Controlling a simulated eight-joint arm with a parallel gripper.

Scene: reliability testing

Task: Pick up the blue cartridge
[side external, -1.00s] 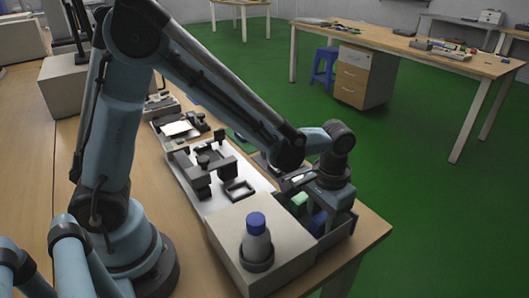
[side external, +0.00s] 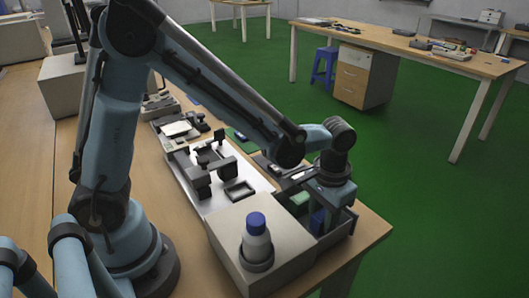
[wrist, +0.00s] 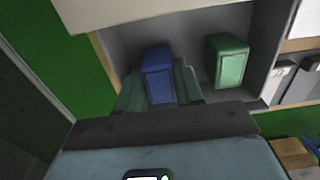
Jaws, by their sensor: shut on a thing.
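The blue cartridge (wrist: 157,75) stands in an open grey bin (wrist: 201,30) in the wrist view, between the two fingers of my gripper (wrist: 159,88). My gripper is shut on it, with one finger at each side. In the side external view the blue cartridge (side external: 318,221) shows only in part below my wrist, inside the bin (side external: 340,232). The fingertips are mostly hidden there. A green cartridge (wrist: 228,62) stands to the right of the blue one in the wrist view, apart from my gripper; it also shows in the side external view (side external: 299,199).
A white plate with a dark fixture (side external: 204,172) lies behind. The table's edge is close to the bin, with green floor beyond.

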